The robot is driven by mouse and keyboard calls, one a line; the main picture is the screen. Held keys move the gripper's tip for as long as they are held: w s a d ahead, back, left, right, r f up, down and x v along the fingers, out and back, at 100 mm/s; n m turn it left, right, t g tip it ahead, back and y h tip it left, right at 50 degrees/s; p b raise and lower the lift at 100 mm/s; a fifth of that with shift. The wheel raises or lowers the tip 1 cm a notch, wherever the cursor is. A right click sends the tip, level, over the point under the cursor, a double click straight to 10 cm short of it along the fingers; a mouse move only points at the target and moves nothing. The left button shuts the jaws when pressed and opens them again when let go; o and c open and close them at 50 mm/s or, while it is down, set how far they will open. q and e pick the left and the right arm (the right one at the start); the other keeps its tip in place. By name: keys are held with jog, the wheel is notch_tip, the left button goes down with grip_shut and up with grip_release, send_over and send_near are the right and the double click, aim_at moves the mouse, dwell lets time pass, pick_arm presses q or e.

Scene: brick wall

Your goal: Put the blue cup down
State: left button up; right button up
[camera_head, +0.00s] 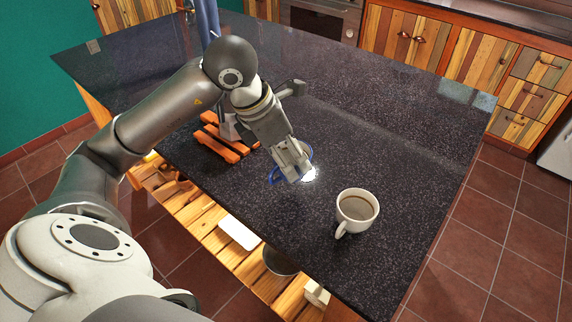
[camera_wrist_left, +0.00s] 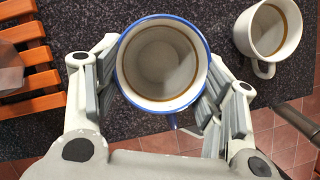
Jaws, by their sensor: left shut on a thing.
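The blue cup (camera_wrist_left: 163,62), white inside with a blue rim and a brown ring of residue, sits between the fingers of my left gripper in the left wrist view. In the head view only parts of its blue rim (camera_head: 274,179) show behind the fingers. My left gripper (camera_head: 294,170) is shut on the cup from both sides, over the dark speckled countertop (camera_head: 385,140). The cup looks upright and low over the counter; I cannot tell whether its base touches. My right gripper is not in view.
The counter behind and to the right is clear.

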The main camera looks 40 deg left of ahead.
pick_arm(q)
jog(key=shift+w+a+f, duration=0.3)
jog(key=shift+w+f, duration=0.15)
jog(key=shift+f, duration=0.15)
jog(key=shift+w+a+f+p, duration=0.1)
jog(key=shift+f+p, duration=0.1)
jog(key=shift+f, duration=0.7)
jog(key=shift+w+a+f+p, duration=0.1)
jog(key=shift+f+p, duration=0.05)
jog(key=shift+f, duration=0.75)
jog(key=shift+f, duration=0.15)
jog(key=o, duration=1.1)
jog(key=shift+c, duration=0.2)
jog(key=shift+r, duration=0.25)
jog(key=v, duration=1.1)
jog(key=shift+s+r+b, duration=0.25)
jog(key=shift+r+b, duration=0.1)
jog(key=shift+b, duration=0.05)
